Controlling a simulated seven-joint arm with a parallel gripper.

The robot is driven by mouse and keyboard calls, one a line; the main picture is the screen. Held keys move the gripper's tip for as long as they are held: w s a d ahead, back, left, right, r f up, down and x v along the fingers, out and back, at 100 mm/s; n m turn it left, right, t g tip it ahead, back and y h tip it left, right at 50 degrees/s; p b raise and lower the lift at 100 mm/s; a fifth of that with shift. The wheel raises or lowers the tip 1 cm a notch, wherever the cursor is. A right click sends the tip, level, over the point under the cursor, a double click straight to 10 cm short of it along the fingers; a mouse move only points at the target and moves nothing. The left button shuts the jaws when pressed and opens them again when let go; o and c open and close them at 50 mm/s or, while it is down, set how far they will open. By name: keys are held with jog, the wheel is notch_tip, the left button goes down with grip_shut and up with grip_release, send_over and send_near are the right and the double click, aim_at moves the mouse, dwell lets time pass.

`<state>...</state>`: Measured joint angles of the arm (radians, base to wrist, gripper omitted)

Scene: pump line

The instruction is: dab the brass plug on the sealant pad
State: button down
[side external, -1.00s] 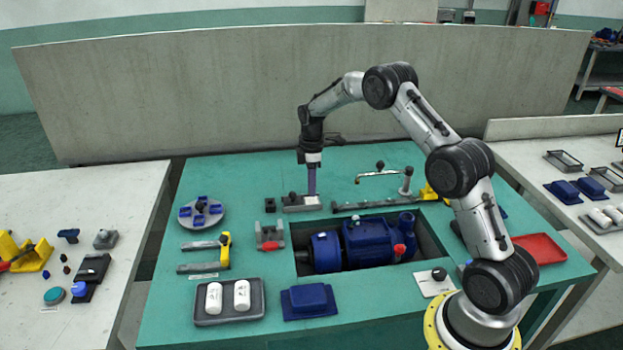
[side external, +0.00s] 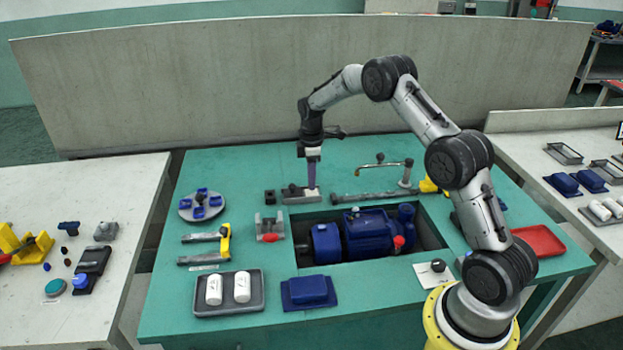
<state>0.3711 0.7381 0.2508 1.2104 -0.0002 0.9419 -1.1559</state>
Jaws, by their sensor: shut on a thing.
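My gripper (side external: 312,183) points straight down over a small grey block with a pale top (side external: 303,195), which looks like the sealant pad, at the back middle of the green bench. The long purplish fingers are shut, with their tips at or just above the pale top; I cannot tell whether anything touches it. The brass plug between the fingertips is too small and too hidden to make out.
A blue pump (side external: 370,234) sits in a recess in front of my gripper. A round plate with blue pieces (side external: 201,205) lies left. A grey tray with white cylinders (side external: 230,309) is at the front.

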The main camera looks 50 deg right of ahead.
jog(key=shift+f, duration=0.6)
dwell(1.1)
jog(key=shift+r, duration=0.15)
jog(key=shift+r, duration=3.45)
